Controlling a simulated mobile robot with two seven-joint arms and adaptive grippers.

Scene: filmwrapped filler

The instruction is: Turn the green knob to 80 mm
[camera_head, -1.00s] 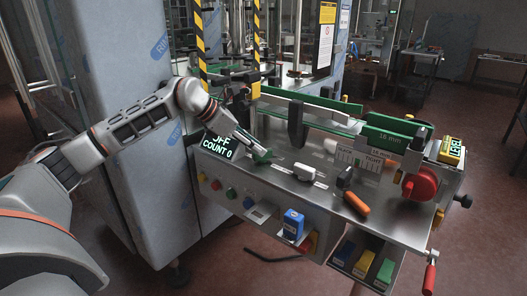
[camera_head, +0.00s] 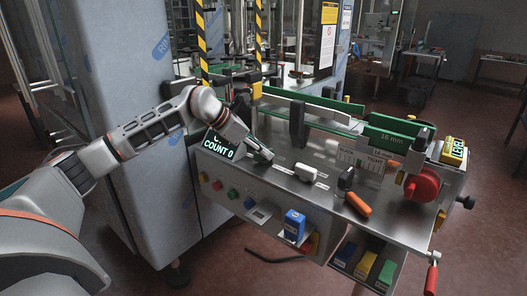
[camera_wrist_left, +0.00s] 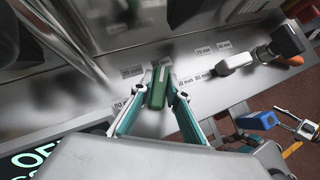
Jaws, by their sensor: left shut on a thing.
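The green knob (camera_wrist_left: 158,88) is a bar-shaped handle on the metal panel in the left wrist view. My left gripper (camera_wrist_left: 157,100) is shut on it, with one teal finger along each side. The knob's far end points towards a small label (camera_wrist_left: 165,62) that I cannot read clearly. A 70 mm label (camera_wrist_left: 131,71) lies to its left. In the head view my left gripper (camera_head: 266,156) is down at the panel and hides most of the knob. My right gripper is not in view.
A white knob (camera_head: 305,172) with its own labels is right of the gripper. Beyond are a black knob (camera_head: 346,178) and an orange handle (camera_head: 357,204). A display (camera_head: 219,146) reading COUNT 0 is close to my wrist. Green guide rails (camera_head: 300,105) run behind.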

